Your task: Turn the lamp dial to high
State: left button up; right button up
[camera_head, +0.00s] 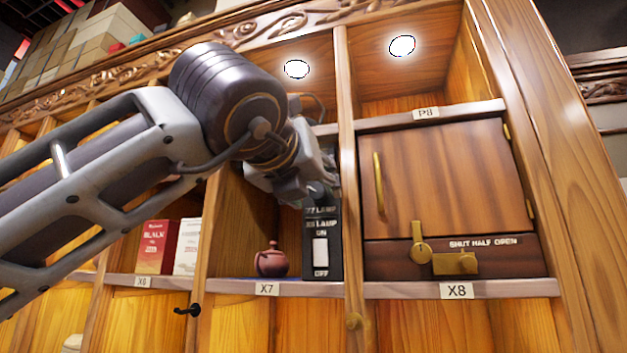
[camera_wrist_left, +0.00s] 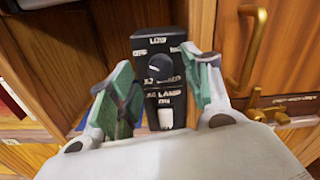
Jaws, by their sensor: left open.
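The lamp dial (camera_wrist_left: 158,67) is a dark round knob on a black panel (camera_wrist_left: 150,43) in the left wrist view. "LOW" is printed above it and a partly readable label stands at its left. The label at its right is mostly covered by a finger, and I cannot tell where the knob points. My left gripper (camera_wrist_left: 160,72) is open, its green-padded fingers on either side of the dial; contact is not clear. In the head view the left gripper (camera_head: 314,188) hides the dial at the panel's top. My right gripper is not in view.
A white rocker switch (camera_head: 320,252) marked ON and OFF sits lower on the panel. A small reddish teapot (camera_head: 271,260) stands left of it in X7. A closed wooden door (camera_head: 445,180) with a brass handle (camera_head: 379,184) is at the right. Wooden dividers flank the compartment.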

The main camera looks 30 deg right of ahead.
pick_arm(q)
jog(key=shift+w+d, duration=0.35)
jog(key=shift+d, duration=0.1)
jog(key=c, duration=1)
